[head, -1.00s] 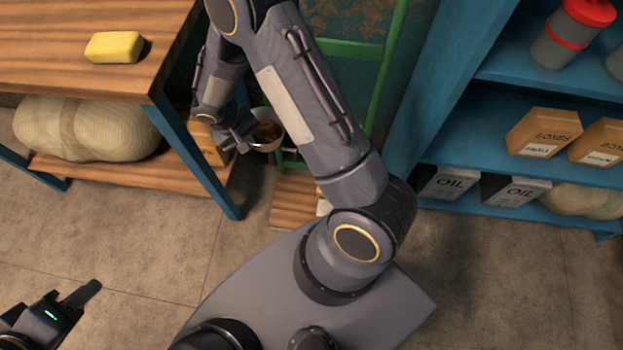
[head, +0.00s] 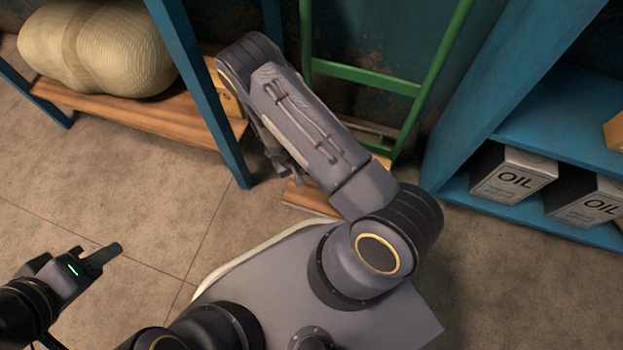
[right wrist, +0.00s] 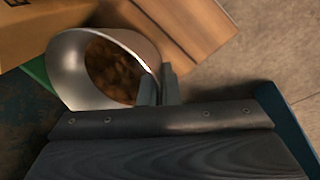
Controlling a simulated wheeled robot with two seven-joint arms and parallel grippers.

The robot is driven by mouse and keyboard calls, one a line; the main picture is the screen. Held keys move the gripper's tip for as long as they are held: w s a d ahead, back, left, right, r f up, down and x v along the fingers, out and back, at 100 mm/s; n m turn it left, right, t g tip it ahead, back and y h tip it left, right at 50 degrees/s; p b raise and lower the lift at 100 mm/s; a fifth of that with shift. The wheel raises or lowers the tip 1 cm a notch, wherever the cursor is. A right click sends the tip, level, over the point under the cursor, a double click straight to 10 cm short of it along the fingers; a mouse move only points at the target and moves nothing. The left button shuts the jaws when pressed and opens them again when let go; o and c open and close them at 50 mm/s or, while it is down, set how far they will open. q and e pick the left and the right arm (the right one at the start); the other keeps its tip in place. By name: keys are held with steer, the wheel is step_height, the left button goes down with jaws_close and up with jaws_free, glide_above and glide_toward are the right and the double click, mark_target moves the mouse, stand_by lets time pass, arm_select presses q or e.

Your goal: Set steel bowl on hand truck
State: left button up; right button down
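The steel bowl (right wrist: 68,75) shows in the right wrist view, tilted, with brown lumpy contents (right wrist: 120,70). My right gripper (right wrist: 159,86) has its fingers closed on the bowl's rim. In the head view this gripper (head: 289,172) is low by the hand truck, and my arm hides the bowl. The hand truck (head: 362,77) has a green frame upright against the wall, with a wooden base (head: 308,203) partly behind my arm. I cannot tell whether the bowl touches the base. My left gripper (head: 102,258) is over bare floor at lower left, its finger gap unclear.
A table with a blue leg (head: 205,95) and low wooden shelf (head: 150,126) stands left, holding a wrapped bundle (head: 100,45) and a cardboard box (head: 228,98). A blue shelf unit (head: 545,125) with oil cans (head: 512,175) stands right. A cardboard box (right wrist: 45,28) is close to the bowl.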

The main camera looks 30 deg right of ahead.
step_height(320, 180, down, 7)
steer(key=b, duration=0.2)
steer(key=shift+r+b, duration=0.1)
steer(key=shift+b, duration=0.25)
steer(key=shift+r, duration=0.1)
steer(key=c, duration=1.7)
jaws_free()
